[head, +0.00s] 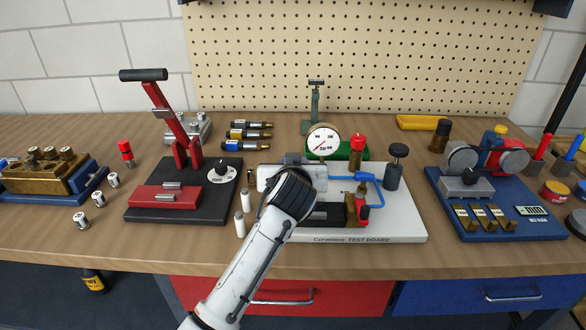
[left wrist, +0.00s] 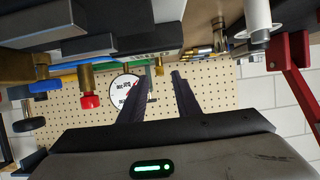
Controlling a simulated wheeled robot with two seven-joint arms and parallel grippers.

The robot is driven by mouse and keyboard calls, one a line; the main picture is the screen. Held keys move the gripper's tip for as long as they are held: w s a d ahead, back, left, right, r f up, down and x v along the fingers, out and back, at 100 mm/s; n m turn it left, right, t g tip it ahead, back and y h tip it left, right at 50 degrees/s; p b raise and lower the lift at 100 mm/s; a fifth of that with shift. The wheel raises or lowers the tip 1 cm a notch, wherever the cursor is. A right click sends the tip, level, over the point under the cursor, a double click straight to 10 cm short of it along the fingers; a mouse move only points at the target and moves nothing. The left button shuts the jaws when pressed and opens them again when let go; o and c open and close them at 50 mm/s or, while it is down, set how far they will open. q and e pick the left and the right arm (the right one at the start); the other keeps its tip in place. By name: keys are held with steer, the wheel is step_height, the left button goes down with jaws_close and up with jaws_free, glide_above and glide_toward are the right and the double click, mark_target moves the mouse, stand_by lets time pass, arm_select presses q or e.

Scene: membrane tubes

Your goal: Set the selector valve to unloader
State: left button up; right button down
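The white test board (head: 405,225) sits mid-bench with a round gauge (head: 322,141), a blue tube (head: 370,178), brass fittings and a red-topped brass fitting (head: 357,145). I cannot tell for certain which part is the selector valve; its label is not readable, and my arm covers the board's left part. My left gripper (left wrist: 162,76) is over that part, fingers apart and nothing held. In the left wrist view, upside down, a small brass part (left wrist: 158,66) shows by the fingertips. The gauge (left wrist: 125,88) and red-topped fitting (left wrist: 90,99) are also there. My right gripper is not in view.
White tubes (head: 240,224) stand upright by the board's left edge. A black knob (head: 398,151) rises at its back right; a blue station (head: 500,228) is further right.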

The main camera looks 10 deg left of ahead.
arm_select(q)
steer(key=v, duration=0.8)
steer(key=shift+s, duration=0.1)
